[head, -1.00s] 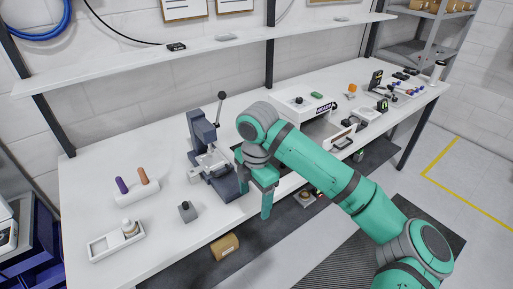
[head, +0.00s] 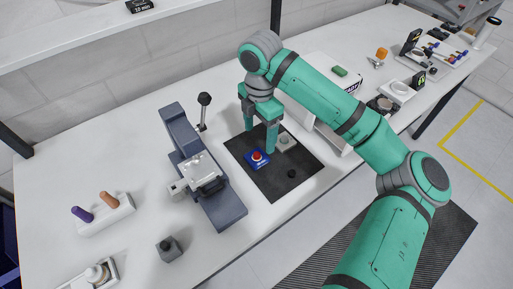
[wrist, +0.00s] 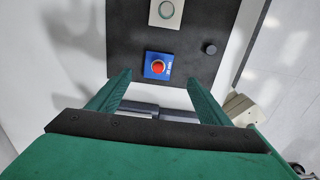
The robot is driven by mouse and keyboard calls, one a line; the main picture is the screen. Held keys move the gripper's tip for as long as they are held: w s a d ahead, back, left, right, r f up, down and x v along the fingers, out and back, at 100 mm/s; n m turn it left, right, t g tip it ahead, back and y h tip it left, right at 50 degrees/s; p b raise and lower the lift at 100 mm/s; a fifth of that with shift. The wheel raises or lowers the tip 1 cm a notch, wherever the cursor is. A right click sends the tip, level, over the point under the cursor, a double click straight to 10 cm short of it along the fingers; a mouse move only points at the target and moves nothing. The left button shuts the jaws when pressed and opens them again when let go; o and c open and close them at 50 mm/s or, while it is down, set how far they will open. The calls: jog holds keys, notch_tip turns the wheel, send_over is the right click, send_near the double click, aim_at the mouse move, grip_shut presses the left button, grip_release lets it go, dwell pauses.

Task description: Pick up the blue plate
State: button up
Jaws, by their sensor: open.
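The blue plate (head: 264,164) is a small square with a red round button on it. It lies on a black mat (head: 300,175) on the white bench. In the wrist view the blue plate (wrist: 150,59) is near the middle, ahead of and between my fingers in the picture. My gripper (head: 261,139) is open, pointing down above the mat just behind the plate. In the wrist view my gripper (wrist: 159,78) has its fingers wide apart with nothing between them. I cannot tell the exact height of the fingertips above the plate.
A dark blue-grey lever press (head: 215,190) stands left of the mat. A pale square piece with a round disc (head: 285,142) and a black knob (head: 292,173) are on the mat. A white machine (head: 335,125) stands to the right.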

send_over(257, 154)
jog(key=f, duration=0.4)
jog(key=shift+d+f, duration=0.35)
jog(key=shift+d, duration=0.05)
jog(key=shift+a+f, duration=0.2)
jog(key=shift+f, duration=1.1)
jog(key=shift+a+f, duration=0.2)
jog(key=shift+f, duration=1.1)
jog(key=c, duration=1.3)
